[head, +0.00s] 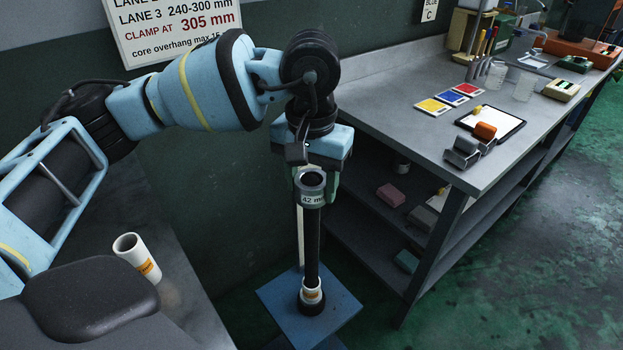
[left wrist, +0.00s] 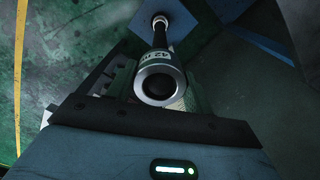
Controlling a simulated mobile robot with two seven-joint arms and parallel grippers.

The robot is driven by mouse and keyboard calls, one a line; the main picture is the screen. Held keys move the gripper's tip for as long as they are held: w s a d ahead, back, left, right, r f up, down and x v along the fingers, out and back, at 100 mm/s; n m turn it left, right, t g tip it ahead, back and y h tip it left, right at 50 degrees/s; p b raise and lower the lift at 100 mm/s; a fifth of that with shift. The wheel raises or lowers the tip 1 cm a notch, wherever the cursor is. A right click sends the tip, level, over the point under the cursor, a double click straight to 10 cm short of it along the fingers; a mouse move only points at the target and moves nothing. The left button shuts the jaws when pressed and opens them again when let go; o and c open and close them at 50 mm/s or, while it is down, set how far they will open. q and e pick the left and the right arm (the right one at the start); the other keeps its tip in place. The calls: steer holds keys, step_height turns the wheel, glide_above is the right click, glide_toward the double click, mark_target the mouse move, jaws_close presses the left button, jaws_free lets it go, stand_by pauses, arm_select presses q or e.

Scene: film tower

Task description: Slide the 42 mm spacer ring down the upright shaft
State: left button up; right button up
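The grey spacer ring marked 42 mm (head: 312,198) is at the top end of the black upright shaft (head: 312,248). My left gripper (head: 316,178) is at the ring, its fingers at the ring's sides and seemingly shut on it. In the left wrist view the ring (left wrist: 160,77) sits between the fingers, with its open end facing the camera and the shaft (left wrist: 160,38) running away beyond it. The bore is dark, so I cannot tell whether the shaft's tip is inside it. My right gripper is not in view.
The shaft stands on a blue base plate (head: 345,306). A white tube with an orange label (head: 137,257) stands on a grey surface at left. A grey workbench (head: 385,100) with cards, a clipboard and jars is at right. A wall sign (head: 175,28) reads 305 mm.

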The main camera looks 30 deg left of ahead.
arm_select(q)
steer(key=o, duration=0.5)
steer(key=shift+r, duration=3.95)
